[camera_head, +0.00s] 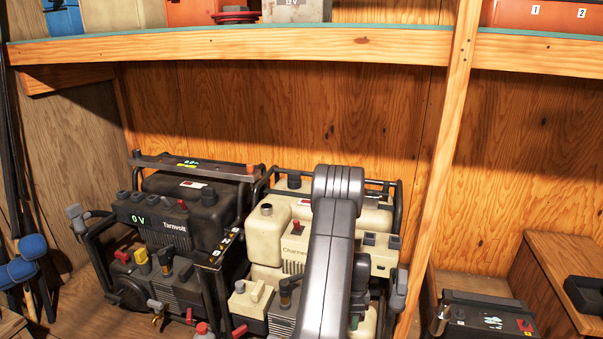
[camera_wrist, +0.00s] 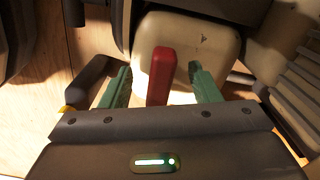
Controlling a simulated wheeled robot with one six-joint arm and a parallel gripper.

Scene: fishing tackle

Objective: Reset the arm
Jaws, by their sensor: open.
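My arm (camera_head: 335,235) reaches down in front of the cream generator (camera_head: 268,222) in the head view, and its end is hidden there. In the wrist view my gripper (camera_wrist: 163,85) is open, with its two green fingers apart. A red lever (camera_wrist: 160,75) on a cream housing (camera_wrist: 205,45) shows between the fingers. No finger is clearly touching it.
A black Tarnvolt generator (camera_head: 180,215) with a 0 V display stands at left, close beside the cream one. A wooden post (camera_head: 440,170) rises at right. A shelf (camera_head: 230,46) runs above. A dark battery-like box (camera_head: 485,315) sits lower right.

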